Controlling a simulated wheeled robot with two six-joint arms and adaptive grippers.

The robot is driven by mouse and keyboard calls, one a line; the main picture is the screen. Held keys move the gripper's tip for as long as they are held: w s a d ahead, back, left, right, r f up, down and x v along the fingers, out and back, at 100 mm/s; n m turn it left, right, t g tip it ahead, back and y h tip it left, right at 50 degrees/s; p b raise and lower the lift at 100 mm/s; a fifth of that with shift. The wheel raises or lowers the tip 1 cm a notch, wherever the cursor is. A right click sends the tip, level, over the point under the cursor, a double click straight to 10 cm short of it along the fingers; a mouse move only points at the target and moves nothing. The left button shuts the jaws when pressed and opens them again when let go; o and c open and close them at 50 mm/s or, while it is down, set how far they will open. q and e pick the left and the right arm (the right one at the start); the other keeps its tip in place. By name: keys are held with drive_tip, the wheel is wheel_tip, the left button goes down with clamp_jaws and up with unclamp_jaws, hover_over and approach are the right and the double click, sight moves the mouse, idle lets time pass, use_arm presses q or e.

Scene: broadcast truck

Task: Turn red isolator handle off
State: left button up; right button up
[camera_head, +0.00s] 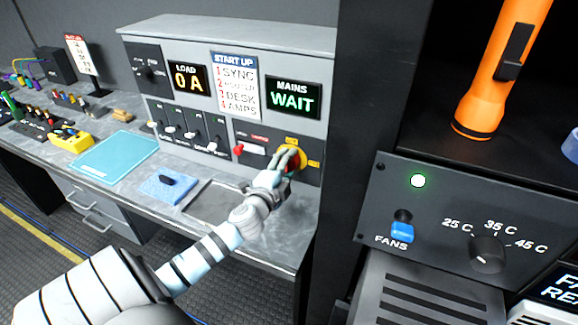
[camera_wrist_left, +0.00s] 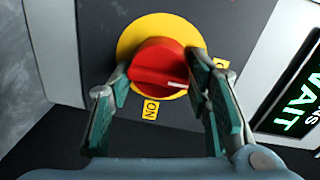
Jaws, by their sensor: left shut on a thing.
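The red isolator handle (camera_wrist_left: 160,64) is a round red knob on a yellow disc (camera_wrist_left: 128,38), on the front of the grey console. My left gripper (camera_head: 283,164) reaches it from the front and is shut on it, with one green-padded finger on each side in the left wrist view. The knob's white mark points to the lower right in that view, between a yellow ON label (camera_wrist_left: 150,110) and another yellow label (camera_wrist_left: 221,64) partly hidden by a finger. In the head view the gripper covers much of the handle. My right gripper is not in view.
Left of the handle is a small red lever (camera_head: 239,149). The MAINS display (camera_head: 292,98) above reads WAIT, and the LOAD display (camera_head: 188,78) reads 0 A. A dark rack with a fan panel (camera_head: 450,220) and an orange torch (camera_head: 500,70) stands close on the right.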

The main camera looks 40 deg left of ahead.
use_arm(q)
drive_tip(key=shift+r, duration=0.1)
idle(0.3)
drive_tip(key=o, duration=1.2)
drive_tip(key=shift+c, duration=0.2)
drive_tip(key=v, duration=1.1)
drive_tip(key=shift+s, duration=0.45)
drive_tip(key=shift+d, duration=0.1)
